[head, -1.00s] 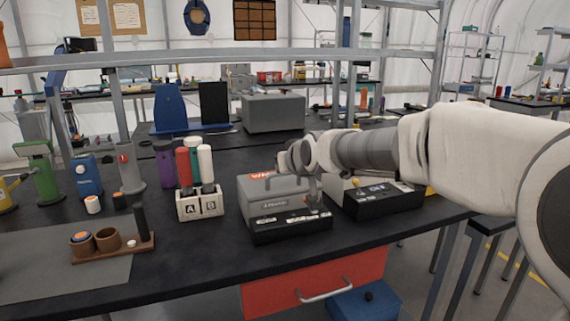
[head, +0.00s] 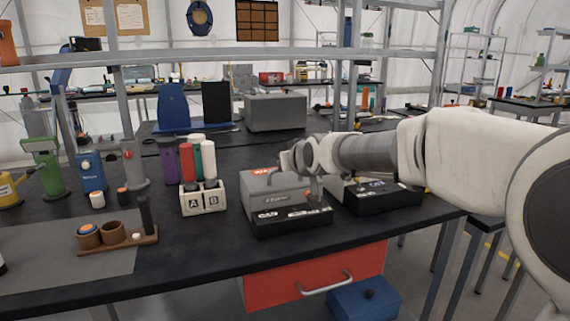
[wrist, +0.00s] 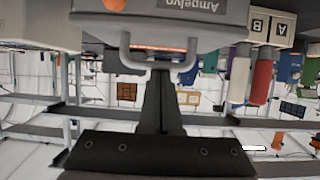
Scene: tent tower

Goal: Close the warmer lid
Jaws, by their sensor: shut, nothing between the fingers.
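The warmer (head: 262,202) is a grey box with a black front panel (head: 290,222), standing on the black bench. Its grey lid, with a handle and lettering on its face, looks down or nearly down; I cannot tell whether it is fully seated. In the wrist view, which is upside down, the lid (wrist: 220,12) and its grey handle (wrist: 125,55) are close. In the wrist view my gripper (wrist: 160,78) is shut and empty, beside the handle; contact is unclear.
A second device with a black panel (head: 383,200) stands close to the right, partly behind my arm. A white A/B holder (head: 203,201) with several bottles stands to the left. A brown cup rack (head: 130,240) sits farther left. The bench in front is clear.

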